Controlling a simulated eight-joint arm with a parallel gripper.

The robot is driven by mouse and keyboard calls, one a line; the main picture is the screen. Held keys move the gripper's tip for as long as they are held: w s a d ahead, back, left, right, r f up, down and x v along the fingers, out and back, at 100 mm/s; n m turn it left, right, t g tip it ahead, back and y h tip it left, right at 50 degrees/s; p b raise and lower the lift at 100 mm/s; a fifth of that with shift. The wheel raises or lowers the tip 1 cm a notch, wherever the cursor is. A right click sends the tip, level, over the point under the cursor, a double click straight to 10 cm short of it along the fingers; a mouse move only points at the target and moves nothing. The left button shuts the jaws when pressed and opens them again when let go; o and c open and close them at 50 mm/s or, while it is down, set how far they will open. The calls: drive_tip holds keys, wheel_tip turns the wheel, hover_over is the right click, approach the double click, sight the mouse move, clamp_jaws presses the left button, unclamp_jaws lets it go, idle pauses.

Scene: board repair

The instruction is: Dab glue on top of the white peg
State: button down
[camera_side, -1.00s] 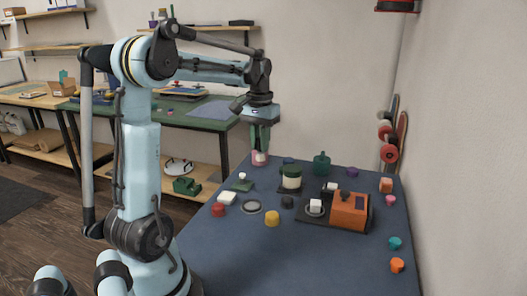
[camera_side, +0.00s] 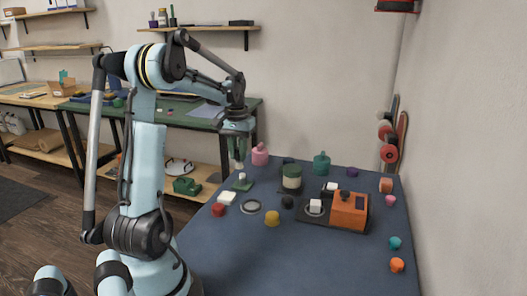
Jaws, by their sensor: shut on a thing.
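The white peg (camera_side: 242,176) stands upright on a small dark green board (camera_side: 242,185) at the left back of the blue table. My gripper (camera_side: 237,150) points down just above it, slightly to its left. It is shut on a slim applicator (camera_side: 239,165) with a pale tip, which hangs close over the peg; I cannot tell whether the tip touches it. The applicator's upper part is hidden between the fingers. A pink pot (camera_side: 260,155) stands behind and to the right of my gripper. Whether glue is on the tip or peg is too small to see.
A white block (camera_side: 226,197) and a red piece (camera_side: 218,210) lie in front of the board, with a grey ring (camera_side: 251,206) to their right. The front table is clear.

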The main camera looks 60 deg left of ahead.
sight(238, 160)
drive_tip(key=shift+f, duration=0.8)
wheel_tip(238, 160, down, 2)
drive_tip(key=shift+w+a, duration=1.45)
drive_tip(key=shift+s+d, duration=1.3)
drive_tip(key=shift+s, duration=0.05)
drive_tip(key=shift+s+d+r, duration=0.15)
drive_tip(key=shift+r, duration=3.9)
